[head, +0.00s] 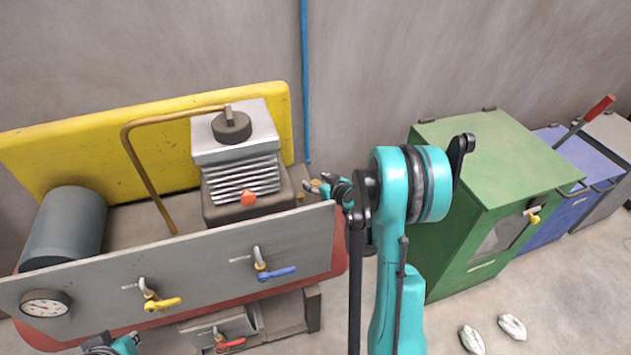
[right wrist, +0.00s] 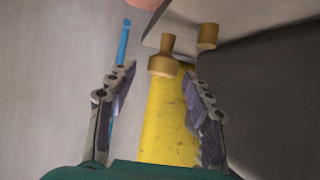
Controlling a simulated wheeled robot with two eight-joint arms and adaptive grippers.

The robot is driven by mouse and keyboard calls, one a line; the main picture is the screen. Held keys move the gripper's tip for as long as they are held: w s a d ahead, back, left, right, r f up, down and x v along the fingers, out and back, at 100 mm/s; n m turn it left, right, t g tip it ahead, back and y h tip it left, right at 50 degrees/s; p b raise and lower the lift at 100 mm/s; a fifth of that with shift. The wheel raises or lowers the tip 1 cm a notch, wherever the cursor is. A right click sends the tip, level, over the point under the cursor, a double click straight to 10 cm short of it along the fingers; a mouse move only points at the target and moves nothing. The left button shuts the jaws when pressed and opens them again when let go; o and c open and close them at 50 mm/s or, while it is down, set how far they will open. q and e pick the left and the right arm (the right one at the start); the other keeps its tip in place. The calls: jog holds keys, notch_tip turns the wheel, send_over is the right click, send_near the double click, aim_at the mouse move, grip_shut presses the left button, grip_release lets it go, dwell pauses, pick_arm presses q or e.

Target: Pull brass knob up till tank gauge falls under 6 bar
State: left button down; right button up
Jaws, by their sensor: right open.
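In the right wrist view a brass knob (right wrist: 164,58) with a narrower neck stands in front of my open right gripper (right wrist: 156,78), close to the gap between the fingertips. No finger visibly touches it. In the head view my right gripper (head: 318,187) is at the right end of the compressor, partly hidden by my arm. The round tank gauge (head: 45,303) is on the grey panel at lower left; its needle is too small to read. My left gripper (head: 105,345) is at the bottom edge, mostly cut off, and its jaws are unclear.
A second brass fitting (right wrist: 208,36) sits right of the knob. The panel carries a yellow-handled valve (head: 162,303) and a blue-handled valve (head: 275,272). A red-handled valve (head: 231,344) is lower down. A green cabinet (head: 490,200) stands right. White gloves (head: 512,327) lie on the floor.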

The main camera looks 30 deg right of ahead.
jog(key=v, duration=1.1)
